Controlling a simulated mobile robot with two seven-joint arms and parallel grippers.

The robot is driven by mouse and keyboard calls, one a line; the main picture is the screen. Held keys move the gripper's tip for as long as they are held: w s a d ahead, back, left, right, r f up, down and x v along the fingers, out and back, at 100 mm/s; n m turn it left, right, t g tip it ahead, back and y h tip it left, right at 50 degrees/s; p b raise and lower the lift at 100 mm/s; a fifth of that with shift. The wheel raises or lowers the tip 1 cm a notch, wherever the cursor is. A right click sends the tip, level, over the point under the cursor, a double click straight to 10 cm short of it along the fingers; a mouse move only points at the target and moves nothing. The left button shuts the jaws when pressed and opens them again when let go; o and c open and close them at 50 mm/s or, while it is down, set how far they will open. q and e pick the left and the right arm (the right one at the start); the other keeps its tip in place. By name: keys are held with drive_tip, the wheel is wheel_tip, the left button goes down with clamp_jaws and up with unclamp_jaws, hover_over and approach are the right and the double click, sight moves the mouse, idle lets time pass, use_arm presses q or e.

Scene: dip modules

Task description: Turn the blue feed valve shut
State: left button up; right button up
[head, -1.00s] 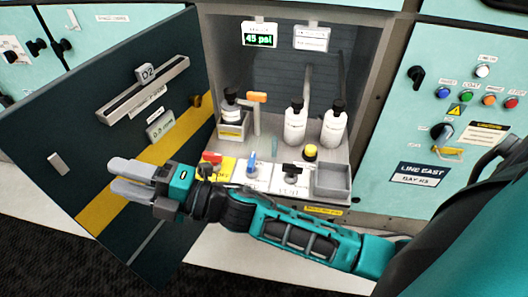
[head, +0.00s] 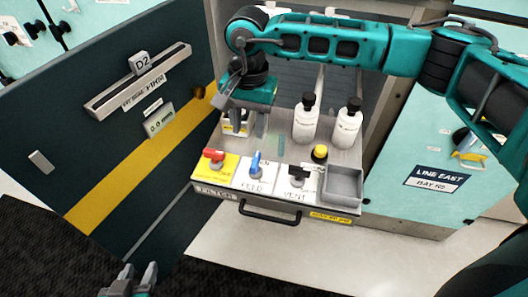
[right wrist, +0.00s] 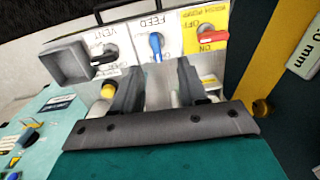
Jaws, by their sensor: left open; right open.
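The blue feed valve (head: 256,163) is a small lever on a white plate marked FEED, at the middle of the sloped panel. Its lever points roughly toward the back of the cabinet. In the right wrist view the blue lever (right wrist: 156,45) shows upside down, just beyond and between my fingertips. My right gripper (head: 243,130) is open and empty, pointing down above and behind the valve, apart from it. Its two dark fingers (right wrist: 157,68) fill the wrist view's middle. My left gripper (head: 130,279) is open and empty at the bottom edge, well away from the panel.
A red lever (head: 214,155) on a yellow plate is left of the valve; a black vent lever (head: 298,175) is right. A yellow button (head: 319,152), grey tray (head: 343,183) and two white bottles (head: 305,122) stand near. The open door (head: 100,125) bounds the left.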

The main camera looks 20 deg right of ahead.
sight(255, 159)
drive_tip(key=shift+h, duration=0.3)
drive_tip(key=f, duration=0.4)
drive_tip(key=d+f, duration=0.1)
drive_tip(key=f, duration=0.7)
drive_tip(key=shift+w+d+f, duration=0.15)
drive_tip(key=shift+w+f, duration=0.1)
drive_tip(key=shift+w, duration=0.1)
clamp_jaws()
